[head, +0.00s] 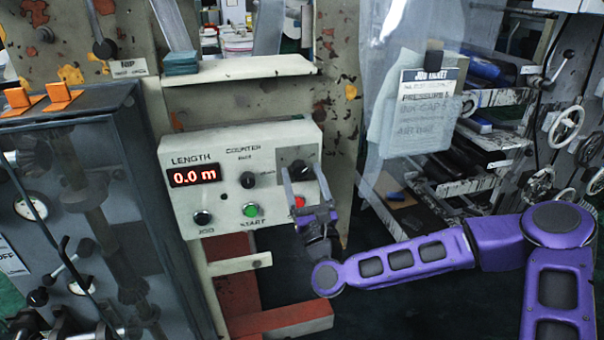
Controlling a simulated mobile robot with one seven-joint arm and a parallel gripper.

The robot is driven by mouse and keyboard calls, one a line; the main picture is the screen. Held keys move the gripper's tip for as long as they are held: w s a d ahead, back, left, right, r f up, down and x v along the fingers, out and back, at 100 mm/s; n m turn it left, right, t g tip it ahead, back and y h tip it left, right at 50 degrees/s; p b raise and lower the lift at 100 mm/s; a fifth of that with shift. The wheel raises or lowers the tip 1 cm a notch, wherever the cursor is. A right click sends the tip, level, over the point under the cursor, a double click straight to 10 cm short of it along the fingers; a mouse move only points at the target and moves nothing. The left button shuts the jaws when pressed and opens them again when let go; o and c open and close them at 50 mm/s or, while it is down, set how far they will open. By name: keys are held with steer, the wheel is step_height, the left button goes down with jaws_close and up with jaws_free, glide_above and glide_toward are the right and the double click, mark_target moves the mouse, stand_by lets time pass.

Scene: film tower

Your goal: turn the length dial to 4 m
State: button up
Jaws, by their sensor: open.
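The cream control box (180,215) has a red display (194,175) reading 0.0 m under the word LENGTH. A black dial (297,170) sits on a dark plate at the box's right side; its markings are too small to read. A smaller black knob (248,180) sits left of it under the word COUNTER. I cannot tell from the labels which is the length dial. My gripper (302,170) is open, its fingers pointing up in front of the right dial, one to each side of it in the picture. Whether they touch it is unclear.
Below are a black JOG button (203,218), a green START button (251,210) and a red button (298,202) partly hidden by my gripper. A shelf (240,70) juts out above the box. A job ticket (428,95) hangs at right.

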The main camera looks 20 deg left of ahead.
steer(key=shift+w+a+r, duration=0.15)
steer(key=shift+w+a, duration=0.05)
steer(key=shift+w, duration=0.1)
jaws_close()
steer(key=shift+n, duration=0.4)
